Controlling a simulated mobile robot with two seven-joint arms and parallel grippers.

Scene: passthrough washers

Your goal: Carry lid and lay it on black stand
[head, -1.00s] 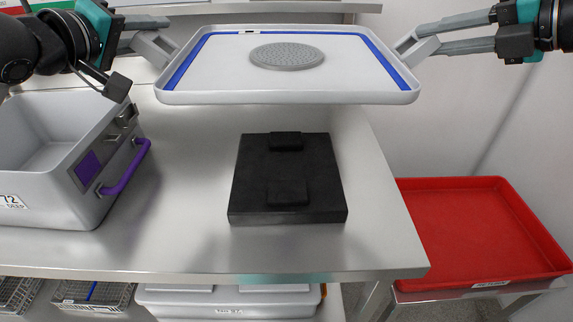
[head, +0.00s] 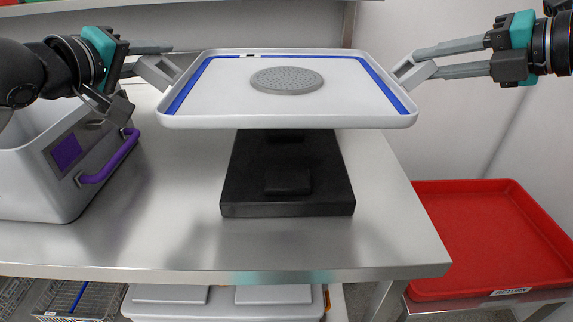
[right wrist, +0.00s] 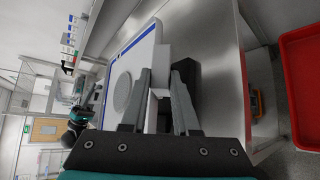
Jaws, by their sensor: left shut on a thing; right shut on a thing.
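The lid (head: 330,108) is a white tray-like panel with a blue seal and a grey perforated disc facing up. It is held roughly level in the air between my two grippers. My left gripper (head: 165,68) is shut on the lid's left end bracket. My right gripper (head: 413,66) is shut on the right end bracket; the right wrist view also shows its fingers (right wrist: 163,80) at the lid's bracket. The black stand (head: 288,203) lies on the steel table with raised pads on top. In the head view the lid hides the stand's far end.
A grey container (head: 40,185) with a purple handle (head: 112,158) stands on the table at left. A red tray (head: 485,235) is at lower right, beyond the table's right edge. Bare steel table (head: 395,235) surrounds the stand. Bins and baskets sit below the table.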

